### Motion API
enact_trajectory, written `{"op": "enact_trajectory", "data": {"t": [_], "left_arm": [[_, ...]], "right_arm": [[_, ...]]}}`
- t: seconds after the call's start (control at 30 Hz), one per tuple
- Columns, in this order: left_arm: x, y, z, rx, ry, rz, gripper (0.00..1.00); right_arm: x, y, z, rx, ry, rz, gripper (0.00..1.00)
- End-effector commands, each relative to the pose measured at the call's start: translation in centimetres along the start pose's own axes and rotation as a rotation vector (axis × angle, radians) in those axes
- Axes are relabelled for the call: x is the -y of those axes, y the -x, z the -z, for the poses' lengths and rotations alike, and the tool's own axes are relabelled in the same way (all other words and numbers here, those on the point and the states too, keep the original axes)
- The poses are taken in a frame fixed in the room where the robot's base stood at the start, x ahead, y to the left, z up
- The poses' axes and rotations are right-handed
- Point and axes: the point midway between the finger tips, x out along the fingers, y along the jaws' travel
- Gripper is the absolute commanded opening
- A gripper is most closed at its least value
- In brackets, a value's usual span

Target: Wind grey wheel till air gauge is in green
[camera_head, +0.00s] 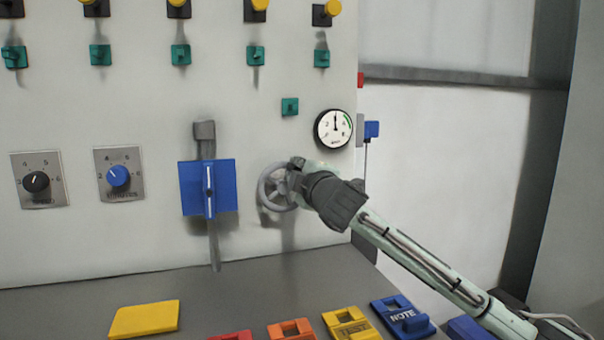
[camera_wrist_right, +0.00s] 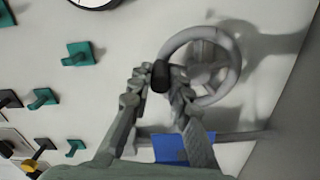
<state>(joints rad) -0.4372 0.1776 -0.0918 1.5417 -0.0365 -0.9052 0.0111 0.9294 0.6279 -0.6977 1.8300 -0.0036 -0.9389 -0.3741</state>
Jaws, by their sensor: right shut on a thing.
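The grey wheel (camera_head: 264,194) is mounted on the pale panel, right of the blue lever plate. My right gripper (camera_head: 296,170) is at the wheel's upper right. In the right wrist view its fingers (camera_wrist_right: 161,82) are closed around the dark handle knob (camera_wrist_right: 160,75) on the rim of the grey wheel (camera_wrist_right: 236,62). The round white air gauge (camera_head: 333,129) is above and right of the wheel. Its needle points about straight up, left of the green arc at the dial's right side. In the wrist view only the gauge's lower edge shows. My left gripper is out of view.
A blue plate with a lever (camera_head: 223,186) stands left of the wheel. Two dials, black (camera_head: 36,182) and blue (camera_head: 118,176), are farther left. Teal knobs (camera_head: 290,107) line the panel above. Colored blocks, including a yellow one (camera_head: 145,318), lie on the grey ledge below.

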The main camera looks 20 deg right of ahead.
Motion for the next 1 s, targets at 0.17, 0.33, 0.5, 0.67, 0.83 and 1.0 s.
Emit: {"op": "enact_trajectory", "data": {"t": [0.17, 0.33, 0.5, 0.67, 0.83, 1.0], "left_arm": [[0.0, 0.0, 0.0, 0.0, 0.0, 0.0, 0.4], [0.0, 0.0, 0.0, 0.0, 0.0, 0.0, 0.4], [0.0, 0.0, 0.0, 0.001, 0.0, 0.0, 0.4], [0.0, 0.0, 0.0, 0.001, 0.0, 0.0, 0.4], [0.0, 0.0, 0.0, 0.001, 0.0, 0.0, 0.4], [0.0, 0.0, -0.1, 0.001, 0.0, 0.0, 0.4]], "right_arm": [[0.0, 0.0, 1.1, -0.002, 0.168, -0.002, 0.0], [0.3, 0.0, 1.9, -0.002, 0.33, -0.002, 0.0], [0.7, 0.0, 2.8, -0.003, 0.491, -0.002, 0.0], [1.1, 0.0, 3.4, -0.003, 0.634, -0.002, 0.0], [1.6, 0.0, 3.9, -0.002, 0.763, -0.002, 0.0], [2.1, 0.0, 4.3, -0.003, 0.862, -0.001, 0.0]]}}
